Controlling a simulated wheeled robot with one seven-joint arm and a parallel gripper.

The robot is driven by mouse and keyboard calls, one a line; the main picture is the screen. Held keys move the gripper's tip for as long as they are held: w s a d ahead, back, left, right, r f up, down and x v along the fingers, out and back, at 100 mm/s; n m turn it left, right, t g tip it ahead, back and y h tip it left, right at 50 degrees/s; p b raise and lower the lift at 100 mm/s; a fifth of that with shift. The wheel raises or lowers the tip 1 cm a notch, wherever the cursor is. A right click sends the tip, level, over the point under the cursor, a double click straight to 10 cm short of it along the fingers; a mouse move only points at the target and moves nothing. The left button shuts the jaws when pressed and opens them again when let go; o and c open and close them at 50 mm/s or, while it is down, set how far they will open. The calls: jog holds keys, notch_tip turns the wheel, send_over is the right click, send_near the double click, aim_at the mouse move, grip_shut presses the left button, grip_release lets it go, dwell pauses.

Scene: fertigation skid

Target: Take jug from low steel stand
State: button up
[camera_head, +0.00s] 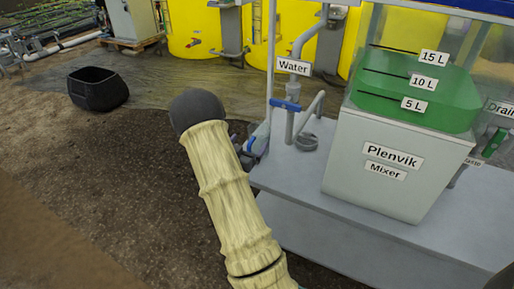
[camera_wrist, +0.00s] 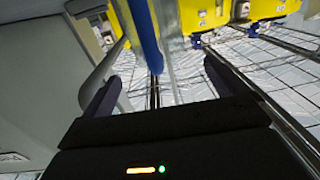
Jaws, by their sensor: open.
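I cannot make out a jug or a low steel stand in either view. In the wrist view my gripper (camera_wrist: 160,90) is open, with its two dark fingers wide apart and nothing held between them. A blue upright bar (camera_wrist: 145,35) shows beyond the gap between the fingers. In the head view my sleeved arm reaches up the middle, left of the mixer bench, and hides part of the floor and the bench's left side. The fingers themselves do not show there.
The Plenvik mixer (camera_head: 378,165) with its green tank section stands on a grey bench (camera_head: 345,235) at right. The Water pipe (camera_head: 300,105) with a blue valve rises beside it. A black tub (camera_head: 97,90) sits on open floor at left. Yellow tanks (camera_head: 195,25) stand behind.

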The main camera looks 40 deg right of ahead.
aim_at(254, 136)
jog(key=shift+d, duration=0.1)
jog(key=b+x, duration=0.1)
jog(key=x, duration=0.4)
jog(key=shift+d+f+b, duration=0.1)
jog(key=shift+b, duration=0.2)
dwell(0.4)
jog(key=c, duration=1.4)
notch_tip(254, 136, up, 10)
jog(key=p, duration=0.3)
